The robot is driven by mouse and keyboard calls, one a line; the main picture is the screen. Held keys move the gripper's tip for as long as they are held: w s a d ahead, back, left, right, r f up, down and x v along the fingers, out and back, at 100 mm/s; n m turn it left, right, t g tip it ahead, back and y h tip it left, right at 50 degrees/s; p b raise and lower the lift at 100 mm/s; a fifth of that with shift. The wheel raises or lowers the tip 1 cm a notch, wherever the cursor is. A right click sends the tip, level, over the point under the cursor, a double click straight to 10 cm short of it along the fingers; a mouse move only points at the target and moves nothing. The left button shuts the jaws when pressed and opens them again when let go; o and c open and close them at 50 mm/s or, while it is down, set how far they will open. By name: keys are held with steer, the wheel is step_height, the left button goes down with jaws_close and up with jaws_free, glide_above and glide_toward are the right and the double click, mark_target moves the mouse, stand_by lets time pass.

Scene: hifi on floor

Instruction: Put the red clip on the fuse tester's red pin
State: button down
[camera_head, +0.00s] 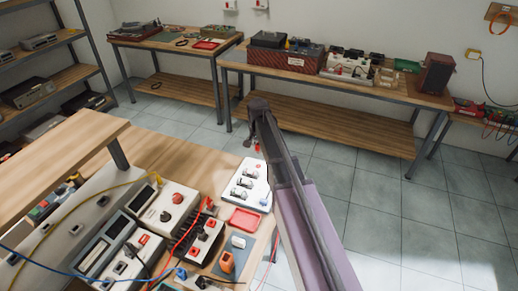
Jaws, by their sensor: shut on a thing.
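My gripper (250,142) hangs at the end of my arm, above the far right part of the near bench. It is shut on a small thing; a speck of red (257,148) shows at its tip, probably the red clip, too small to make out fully. A white panel (248,186) with several dark and metallic fittings lies below the gripper. I cannot tell which device is the fuse tester, and no red pin is clearly made out.
A red tray (243,220), an orange-and-grey item (227,262) and several meters crowd the near bench (160,152). A raised wooden shelf (62,152) stands at left. Tiled floor (390,205) is clear at right. Benches with equipment line the back wall.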

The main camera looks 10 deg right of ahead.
mark_target(258, 166)
steer(key=shift+f, duration=0.2)
steer(key=shift+f+b, duration=2.75)
steer(key=shift+b, duration=0.2)
steer(key=shift+f+b, duration=0.8)
stand_by(0.7)
steer(key=shift+c, duration=2.3)
jaws_free()
steer(key=shift+r, duration=0.2)
